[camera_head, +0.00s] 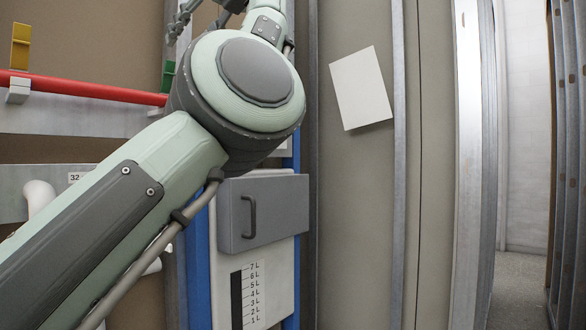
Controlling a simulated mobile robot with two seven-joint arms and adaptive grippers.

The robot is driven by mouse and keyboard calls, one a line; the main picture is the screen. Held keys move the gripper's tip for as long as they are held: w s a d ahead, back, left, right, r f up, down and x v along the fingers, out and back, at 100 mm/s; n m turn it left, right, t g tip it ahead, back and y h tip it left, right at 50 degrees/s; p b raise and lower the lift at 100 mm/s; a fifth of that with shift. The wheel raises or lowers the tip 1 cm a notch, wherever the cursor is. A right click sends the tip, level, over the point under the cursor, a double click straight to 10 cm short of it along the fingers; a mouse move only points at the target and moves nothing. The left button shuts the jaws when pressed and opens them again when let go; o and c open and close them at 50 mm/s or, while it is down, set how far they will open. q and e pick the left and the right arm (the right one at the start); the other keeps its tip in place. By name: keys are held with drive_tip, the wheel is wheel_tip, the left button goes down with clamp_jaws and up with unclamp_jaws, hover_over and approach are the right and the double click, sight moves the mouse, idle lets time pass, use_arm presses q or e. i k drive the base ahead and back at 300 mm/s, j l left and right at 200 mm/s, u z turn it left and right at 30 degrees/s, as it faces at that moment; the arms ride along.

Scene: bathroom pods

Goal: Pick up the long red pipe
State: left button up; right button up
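The long red pipe (95,89) runs nearly level across the wall at the left, sloping slightly down to the right. Its left end runs out of the picture and its right part goes behind my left arm's elbow. A white bracket (18,90) is at the pipe near the left edge. My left gripper (178,24) shows only in part at the top edge, above the pipe and apart from it in the picture. Its dark fingers are small and partly cut off, so I cannot tell if they are open. My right gripper is out of view.
A yellow clip (20,46) and a green clip (168,76) sit by the pipe. A white curved pipe (39,196) is below. A grey box with a handle (264,214) is above a litre scale (247,297). A blank sheet (361,88) hangs on the panel. Free floor shows at right.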

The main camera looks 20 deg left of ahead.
sight(39, 83)
drive_tip(key=k+l, duration=0.75)
drive_tip(key=k, duration=0.1)
